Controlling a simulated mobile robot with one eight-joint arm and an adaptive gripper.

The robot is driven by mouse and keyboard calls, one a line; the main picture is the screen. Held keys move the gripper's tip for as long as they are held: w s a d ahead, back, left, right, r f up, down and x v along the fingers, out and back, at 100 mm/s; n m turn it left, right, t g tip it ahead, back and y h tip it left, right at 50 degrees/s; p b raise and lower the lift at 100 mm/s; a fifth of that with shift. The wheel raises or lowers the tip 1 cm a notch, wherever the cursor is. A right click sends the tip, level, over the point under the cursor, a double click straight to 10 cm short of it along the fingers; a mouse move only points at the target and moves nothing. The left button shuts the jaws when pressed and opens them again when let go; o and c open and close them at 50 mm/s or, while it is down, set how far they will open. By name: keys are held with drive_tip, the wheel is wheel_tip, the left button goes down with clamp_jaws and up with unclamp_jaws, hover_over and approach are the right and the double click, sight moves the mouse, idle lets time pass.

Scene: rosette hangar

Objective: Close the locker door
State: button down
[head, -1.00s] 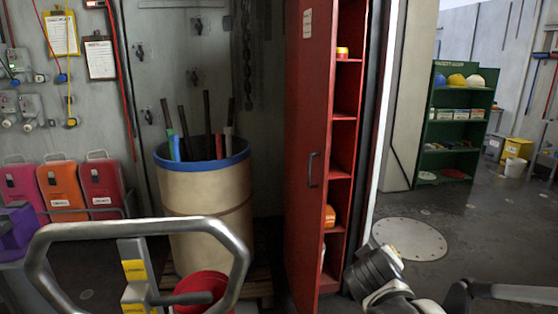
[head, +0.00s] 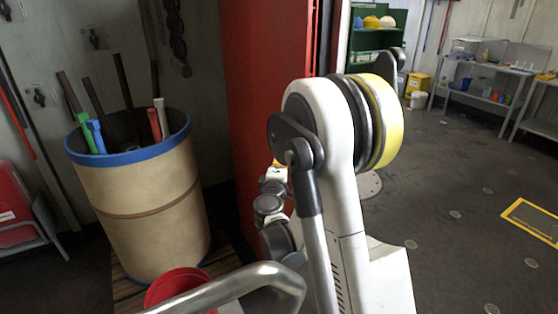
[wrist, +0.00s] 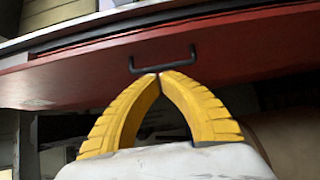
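The red locker door (head: 262,85) stands upright left of centre in the head view. My white arm covers its right part and the locker's inside, so I cannot tell how far open it is. In the wrist view the red door panel (wrist: 75,75) crosses the picture, with its black handle (wrist: 163,63). My gripper (wrist: 159,75) has its two yellow fingers shut, tips together right at the handle's bar. I cannot tell whether they touch it. Nothing shows between the fingers. In the head view the gripper is mostly hidden behind my arm.
A beige drum (head: 150,205) with a blue rim holds several tools, left of the door on a pallet. A red bucket (head: 178,286) is in front of it. A green shelf (head: 372,40) and a workbench (head: 490,80) stand at the back right. The floor at right is clear.

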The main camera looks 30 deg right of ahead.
drive_tip(key=w+d+b, duration=0.2)
drive_tip(key=w+d, duration=0.3)
drive_tip(key=d, duration=0.3)
drive_tip(key=shift+w+d+b, duration=0.15)
drive_tip(key=shift+w+b, duration=0.1)
drive_tip(key=shift+b, duration=0.1)
drive_tip(key=shift+d, duration=0.15)
